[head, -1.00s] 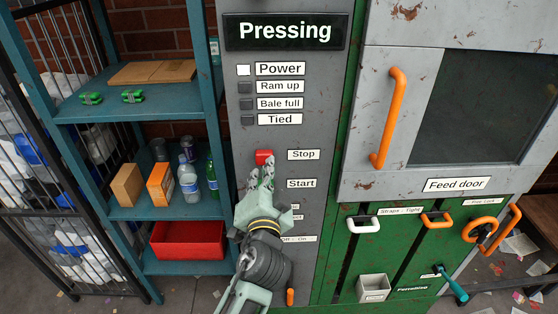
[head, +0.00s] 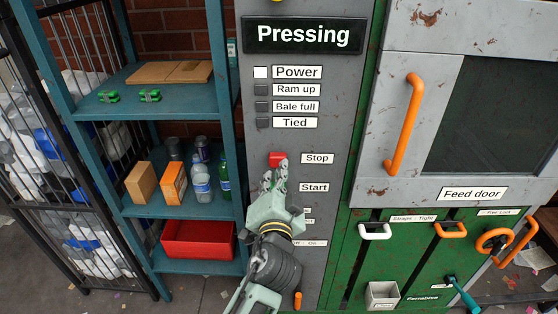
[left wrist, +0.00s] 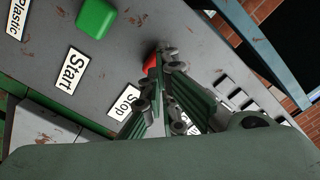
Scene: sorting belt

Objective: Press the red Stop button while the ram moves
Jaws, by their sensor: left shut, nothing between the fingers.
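The red Stop button (head: 277,158) sits on the grey panel beside its Stop label (head: 317,158). My left gripper (head: 275,172) is shut and empty, its fingertips at the lower edge of the button in the head view. In the left wrist view the button (left wrist: 150,62) is partly hidden behind the fingers (left wrist: 160,65); I cannot tell whether they touch it or whether it is pushed in. The ram itself is not visible. The sign (head: 310,36) reads "Pressing". My right gripper is out of view.
The green Start button (left wrist: 96,18) shows beside the Start label (left wrist: 70,71). The Power lamp (head: 260,72) is white; the Ram up, Bale full and Tied lamps are dark. A blue shelf (head: 150,103) stands left; the feed door (head: 398,170) with an orange handle (head: 404,125) is right.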

